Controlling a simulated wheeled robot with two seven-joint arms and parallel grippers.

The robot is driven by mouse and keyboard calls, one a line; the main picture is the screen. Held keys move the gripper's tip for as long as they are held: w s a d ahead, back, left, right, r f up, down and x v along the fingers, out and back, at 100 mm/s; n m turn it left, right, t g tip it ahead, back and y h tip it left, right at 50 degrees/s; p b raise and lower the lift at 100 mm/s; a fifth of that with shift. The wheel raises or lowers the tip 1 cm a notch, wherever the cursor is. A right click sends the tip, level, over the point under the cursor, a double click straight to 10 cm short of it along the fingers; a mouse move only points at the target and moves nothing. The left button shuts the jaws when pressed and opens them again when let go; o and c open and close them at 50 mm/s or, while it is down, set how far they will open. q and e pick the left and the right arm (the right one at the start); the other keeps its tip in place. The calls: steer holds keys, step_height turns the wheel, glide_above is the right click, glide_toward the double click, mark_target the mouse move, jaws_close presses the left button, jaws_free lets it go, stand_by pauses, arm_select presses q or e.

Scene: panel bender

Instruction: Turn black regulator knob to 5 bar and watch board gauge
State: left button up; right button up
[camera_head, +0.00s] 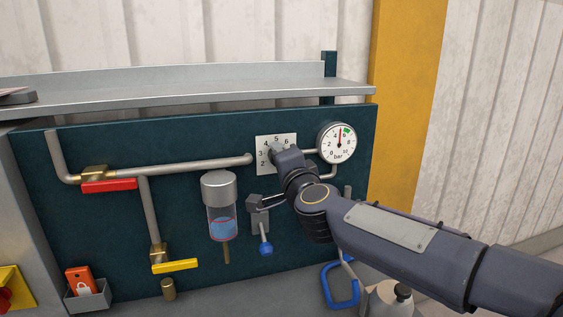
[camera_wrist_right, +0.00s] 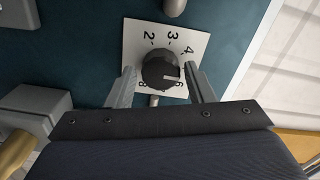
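The black regulator knob (camera_wrist_right: 157,70) sits on a white dial plate (camera_wrist_right: 136,34), which also shows in the head view (camera_head: 263,142) with numbers around its edge. In the wrist view the knob's white mark points right, between the 4 and the lower-right number. The fingers of my right gripper (camera_wrist_right: 161,72) stand either side of the knob, with narrow gaps showing. In the head view my right gripper (camera_head: 282,160) hides the knob. The round board gauge (camera_head: 330,153) shows its needle nearly upright, between 4 and 6, just left of a green band. My left gripper is out of view.
Left of the dial are a pipe with a red-handled valve (camera_head: 109,186), a yellow-handled valve (camera_head: 175,266) and a filter bowl (camera_head: 221,222). A blue-tipped lever (camera_head: 265,247) is below my right gripper. A grey shelf (camera_head: 190,92) overhangs the board.

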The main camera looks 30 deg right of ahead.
steer(key=shift+o, duration=0.9)
steer(key=p+v, duration=0.1)
steer(key=v, duration=0.6)
steer(key=shift+s, duration=0.4)
steer(key=shift+a, duration=0.1)
